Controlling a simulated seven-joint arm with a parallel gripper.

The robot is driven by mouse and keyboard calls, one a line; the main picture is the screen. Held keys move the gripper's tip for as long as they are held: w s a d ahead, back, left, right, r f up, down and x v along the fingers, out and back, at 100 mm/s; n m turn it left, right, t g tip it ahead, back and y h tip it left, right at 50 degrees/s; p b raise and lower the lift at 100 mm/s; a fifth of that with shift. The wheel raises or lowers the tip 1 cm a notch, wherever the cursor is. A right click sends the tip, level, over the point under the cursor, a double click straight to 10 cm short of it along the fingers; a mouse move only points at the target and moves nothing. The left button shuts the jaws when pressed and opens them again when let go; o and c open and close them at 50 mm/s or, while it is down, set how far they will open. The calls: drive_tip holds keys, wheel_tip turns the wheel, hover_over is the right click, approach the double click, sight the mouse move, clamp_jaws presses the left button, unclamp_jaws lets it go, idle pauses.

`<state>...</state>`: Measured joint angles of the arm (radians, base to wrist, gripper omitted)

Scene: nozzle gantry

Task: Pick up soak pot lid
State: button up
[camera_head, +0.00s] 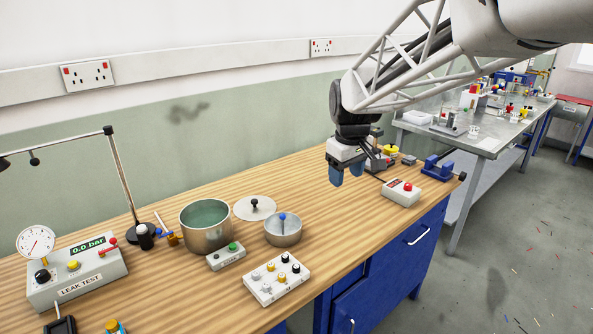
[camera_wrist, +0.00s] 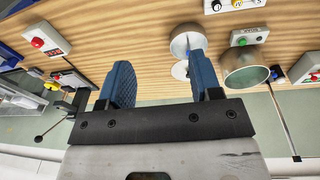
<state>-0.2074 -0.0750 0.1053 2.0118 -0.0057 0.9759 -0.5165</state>
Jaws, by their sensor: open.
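The soak pot lid (camera_head: 255,208) is a flat, pale grey disc with a black knob. It lies on the wooden bench just right of the soak pot (camera_head: 207,236), an open metal pot with greenish liquid inside. In the wrist view, the lid (camera_wrist: 179,70) shows only in part, beside my right-hand finger and the small bowl; its knob cannot be made out. My gripper (camera_head: 346,174) has blue fingers, is open and empty, and hangs above the bench well to the right of the lid. It also shows in the wrist view (camera_wrist: 163,75).
A small metal bowl (camera_head: 284,236) with a blue-topped item stands close in front of the lid. A green-button box (camera_head: 226,258), a tray of knobs (camera_head: 276,280) and a leak tester (camera_head: 78,276) are nearby. A red-button box (camera_head: 401,194) sits right of my gripper.

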drive_tip(key=w+a+f+n, duration=0.2)
drive_tip(key=w+a+f, duration=0.2)
drive_tip(key=w+a, duration=0.35)
drive_tip(key=w+a+f+n, duration=0.3)
drive_tip(key=w+a, duration=0.3)
drive_tip(key=w, duration=0.2)
drive_tip(key=n+g, duration=0.1)
drive_tip(key=n, duration=0.3)
hover_over(254, 200)
drive_tip(key=f, duration=1.3)
drive_tip(key=shift+s+d+f, duration=0.1)
drive_tip(key=shift+d+f, duration=0.15)
drive_tip(key=shift+f, duration=0.05)
drive_tip(key=shift+w+a+f+n, duration=0.2)
drive_tip(key=shift+a+f+n, duration=0.1)
drive_tip(key=shift+a+f, duration=0.05)
drive_tip(key=shift+f, duration=1.25)
drive_tip(key=shift+d+f, duration=0.15)
drive_tip(key=shift+f, duration=2.5)
